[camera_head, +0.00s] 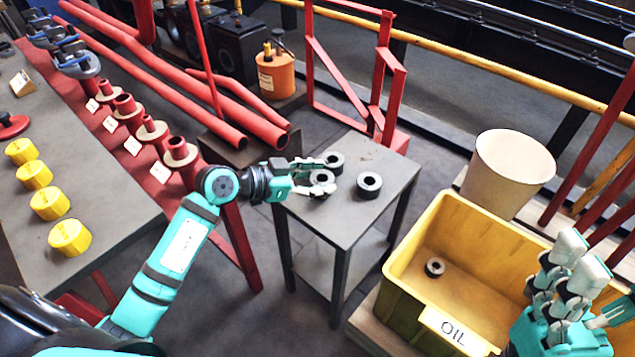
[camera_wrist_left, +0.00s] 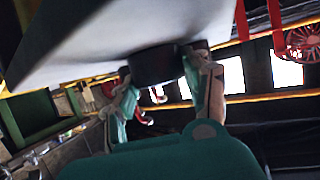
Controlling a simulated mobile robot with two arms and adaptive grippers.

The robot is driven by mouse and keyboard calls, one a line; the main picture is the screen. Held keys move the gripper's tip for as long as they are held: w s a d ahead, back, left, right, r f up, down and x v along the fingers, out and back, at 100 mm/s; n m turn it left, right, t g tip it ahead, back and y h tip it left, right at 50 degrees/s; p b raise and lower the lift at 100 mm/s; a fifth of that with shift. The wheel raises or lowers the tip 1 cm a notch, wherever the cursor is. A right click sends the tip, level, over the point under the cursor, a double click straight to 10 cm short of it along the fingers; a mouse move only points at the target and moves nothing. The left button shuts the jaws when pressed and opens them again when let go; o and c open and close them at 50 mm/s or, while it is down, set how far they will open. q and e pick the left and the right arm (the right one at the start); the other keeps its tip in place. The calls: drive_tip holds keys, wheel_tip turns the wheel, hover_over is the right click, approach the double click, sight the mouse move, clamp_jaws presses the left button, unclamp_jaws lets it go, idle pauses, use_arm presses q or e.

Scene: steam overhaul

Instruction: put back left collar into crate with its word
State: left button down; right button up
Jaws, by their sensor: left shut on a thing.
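Three dark ring-shaped collars are at the small grey table (camera_head: 345,220) in the head view. My left gripper (camera_head: 324,174) is shut on the left collar (camera_head: 321,179), at the tabletop; fingers hide part of it. In the left wrist view this dark collar (camera_wrist_left: 152,65) sits between the two fingers (camera_wrist_left: 160,90). Another collar (camera_head: 334,159) lies just behind, close to the upper finger. A third collar (camera_head: 369,185) stands apart to the right. The yellow crate (camera_head: 405,265) bears a label with OIL (camera_head: 453,331) and holds one collar (camera_head: 434,267). My right gripper (camera_head: 565,285) is over the crate's right side; its jaw state is unclear.
A cream bucket (camera_head: 508,172) stands behind the crate. Red frame posts (camera_head: 392,105) rise behind the small table. Floor shows between table and crate.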

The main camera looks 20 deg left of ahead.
use_arm(q)
drive_tip(key=shift+r, duration=0.15)
drive_tip(key=c, duration=0.6)
unclamp_jaws()
